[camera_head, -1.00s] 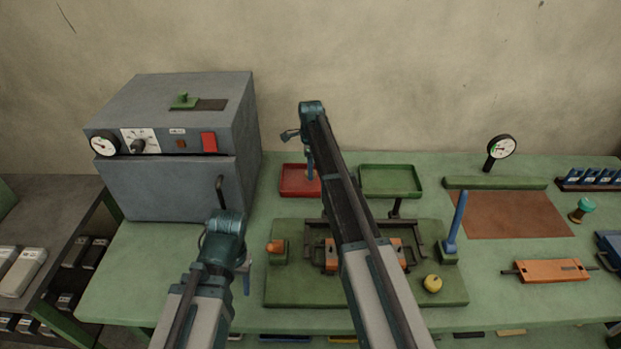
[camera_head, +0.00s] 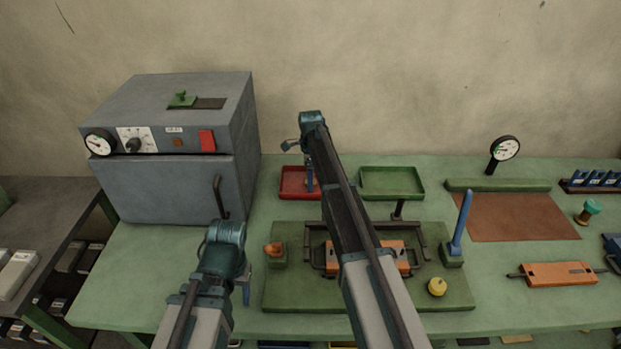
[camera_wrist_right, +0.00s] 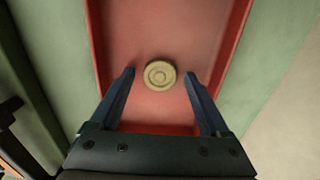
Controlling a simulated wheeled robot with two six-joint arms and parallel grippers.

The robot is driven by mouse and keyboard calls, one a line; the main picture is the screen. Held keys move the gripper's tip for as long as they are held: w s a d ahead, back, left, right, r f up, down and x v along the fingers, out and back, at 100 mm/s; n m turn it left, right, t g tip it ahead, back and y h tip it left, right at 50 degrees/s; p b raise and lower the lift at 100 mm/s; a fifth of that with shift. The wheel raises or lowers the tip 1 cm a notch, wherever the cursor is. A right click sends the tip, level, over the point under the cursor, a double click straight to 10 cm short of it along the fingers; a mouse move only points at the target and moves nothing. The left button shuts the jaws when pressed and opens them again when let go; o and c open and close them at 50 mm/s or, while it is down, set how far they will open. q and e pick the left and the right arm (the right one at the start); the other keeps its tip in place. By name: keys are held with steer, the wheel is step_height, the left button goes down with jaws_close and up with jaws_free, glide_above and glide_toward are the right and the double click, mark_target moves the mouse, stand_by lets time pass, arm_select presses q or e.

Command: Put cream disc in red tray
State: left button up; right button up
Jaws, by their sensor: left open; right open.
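The cream disc (camera_wrist_right: 159,75) lies flat inside the red tray (camera_wrist_right: 225,45) in the right wrist view. Its face has ring marks. My right gripper (camera_wrist_right: 160,84) is open above the tray, its two blue fingers apart on either side of the disc and not visibly touching it. In the head view the red tray (camera_head: 293,183) stands at the back of the table, partly covered by my right gripper (camera_head: 310,188); the disc cannot be made out there. My left gripper (camera_head: 246,290) is low at the front left, away from the tray, with its fingers mostly hidden.
A green tray (camera_head: 392,181) stands right of the red one. A grey oven (camera_head: 175,150) is at the left. A green base plate (camera_head: 300,293) with an orange-and-black fixture and a yellow knob (camera_head: 437,287) lies in front. The table between oven and plate is mostly clear.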

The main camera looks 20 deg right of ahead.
arm_select(q)
step_height(320, 180, up, 12)
steer(key=p, duration=1.2)
steer(key=shift+r, duration=0.2)
arm_select(e)
step_height(320, 180, up, 12)
steer(key=shift+r, duration=0.2)
steer(key=shift+f, duration=0.1)
